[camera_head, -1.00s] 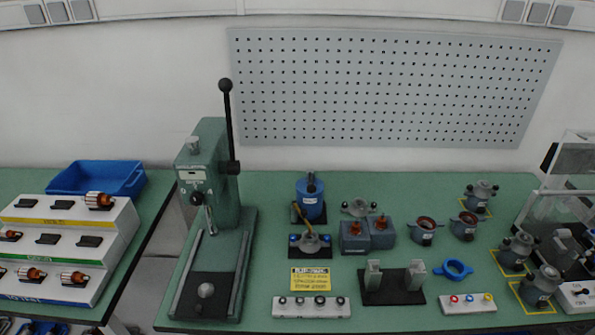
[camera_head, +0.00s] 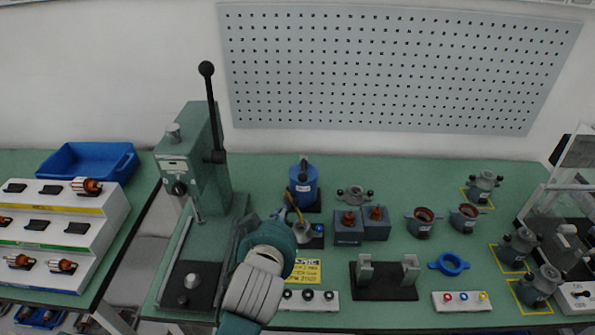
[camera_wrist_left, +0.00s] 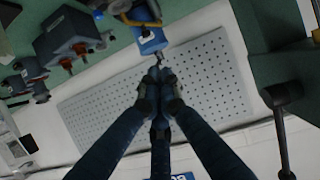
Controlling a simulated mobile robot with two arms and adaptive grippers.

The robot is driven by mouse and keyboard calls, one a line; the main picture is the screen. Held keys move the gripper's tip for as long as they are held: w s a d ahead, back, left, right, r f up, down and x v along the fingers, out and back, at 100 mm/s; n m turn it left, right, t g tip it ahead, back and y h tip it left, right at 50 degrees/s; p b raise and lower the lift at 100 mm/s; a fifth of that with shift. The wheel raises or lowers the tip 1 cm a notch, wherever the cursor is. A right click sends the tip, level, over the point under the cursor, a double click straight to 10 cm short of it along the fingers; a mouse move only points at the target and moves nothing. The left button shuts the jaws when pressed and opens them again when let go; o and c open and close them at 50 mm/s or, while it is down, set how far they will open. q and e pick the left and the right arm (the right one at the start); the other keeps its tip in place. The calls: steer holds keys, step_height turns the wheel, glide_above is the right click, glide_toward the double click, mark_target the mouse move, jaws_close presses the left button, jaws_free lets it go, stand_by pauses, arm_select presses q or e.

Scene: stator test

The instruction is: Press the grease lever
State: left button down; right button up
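The grease pump is a blue canister (camera_head: 303,187) standing near the middle of the bench. Its dark lever (camera_head: 304,162) sits on top, and a yellow hose runs from its side. In the left wrist view the canister (camera_wrist_left: 150,42) is just beyond the fingertips, with the dark lever (camera_wrist_left: 160,59) at its end. My left gripper (camera_wrist_left: 160,76) has its fingers brought together with nothing visible between them. The tips look close to the lever, but contact cannot be told. In the head view my left wrist hides most of this gripper. My right gripper is not in view.
A green press (camera_head: 195,160) with a tall black handle stands left of my left arm. Two blue-grey blocks (camera_head: 348,233) and grey stator parts (camera_head: 424,220) lie to the right. A pegboard (camera_head: 400,70) covers the wall behind.

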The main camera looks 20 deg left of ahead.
arm_select(q)
steer(key=w+d+r+n+t, duration=0.1)
steer(key=w+r+t, duration=0.1)
steer(key=r, duration=0.5)
steer(key=shift+w+r+y, duration=0.35)
steer(key=shift+w+y, duration=0.05)
steer(key=shift+w, duration=0.45)
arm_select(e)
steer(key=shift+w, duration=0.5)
arm_select(q)
steer(key=shift+w, duration=0.15)
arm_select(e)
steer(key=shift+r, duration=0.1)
